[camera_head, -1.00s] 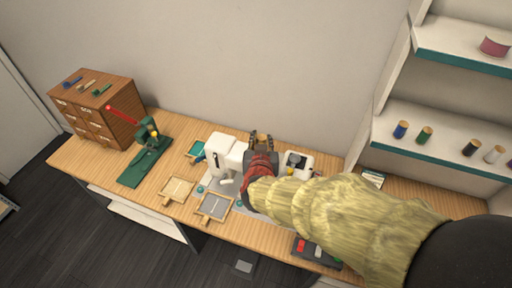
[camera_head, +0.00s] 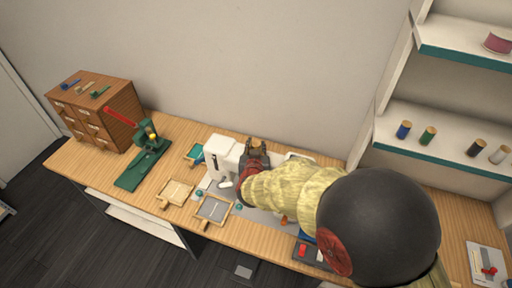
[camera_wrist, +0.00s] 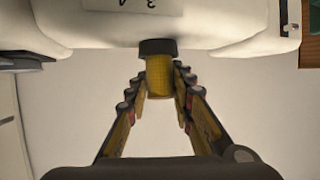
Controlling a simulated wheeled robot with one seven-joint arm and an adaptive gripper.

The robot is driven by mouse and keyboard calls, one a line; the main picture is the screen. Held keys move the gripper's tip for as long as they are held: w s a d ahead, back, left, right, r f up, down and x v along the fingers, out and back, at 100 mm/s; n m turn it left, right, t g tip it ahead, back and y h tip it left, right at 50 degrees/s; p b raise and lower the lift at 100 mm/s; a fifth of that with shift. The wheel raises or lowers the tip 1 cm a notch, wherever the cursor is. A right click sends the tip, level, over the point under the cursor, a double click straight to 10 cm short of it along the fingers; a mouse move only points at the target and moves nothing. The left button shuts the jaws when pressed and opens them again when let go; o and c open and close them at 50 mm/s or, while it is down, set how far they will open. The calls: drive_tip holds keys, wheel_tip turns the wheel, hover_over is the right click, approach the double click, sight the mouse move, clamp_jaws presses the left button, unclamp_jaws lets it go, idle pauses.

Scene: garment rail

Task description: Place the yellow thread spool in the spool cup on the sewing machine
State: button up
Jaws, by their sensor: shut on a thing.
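The yellow thread spool (camera_wrist: 159,76) is between the fingers of my gripper (camera_wrist: 160,92) in the wrist view, and the gripper is shut on it. A dark round piece (camera_wrist: 158,47) sits against the spool's upper end in the picture, next to the white machine body. I cannot tell whether this is the spool cup or whether the spool is in it. The white sewing machine (camera_head: 222,151) stands on the table in the head view, partly hidden by my arm. My gripper (camera_head: 256,145) is over the machine there; the spool is hidden in that view.
Wooden drawers (camera_head: 119,112) and a green stand (camera_head: 145,165) are at the table's left. Framed trays (camera_head: 174,193) lie in front of the machine. A shelf (camera_head: 450,158) with several spools is at the right. A dark tray (camera_head: 303,252) lies by the front edge.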

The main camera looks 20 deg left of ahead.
drive_tip(key=shift+f, duration=0.1)
drive_tip(key=o, duration=0.9)
drive_tip(key=shift+s+r, duration=0.2)
drive_tip(key=shift+r, duration=0.1)
drive_tip(key=p+v, duration=0.1)
drive_tip(key=v, duration=1)
drive_tip(key=shift+s+d+p, duration=0.1)
drive_tip(key=shift+s+p, duration=0.2)
drive_tip(key=shift+p, duration=0.1)
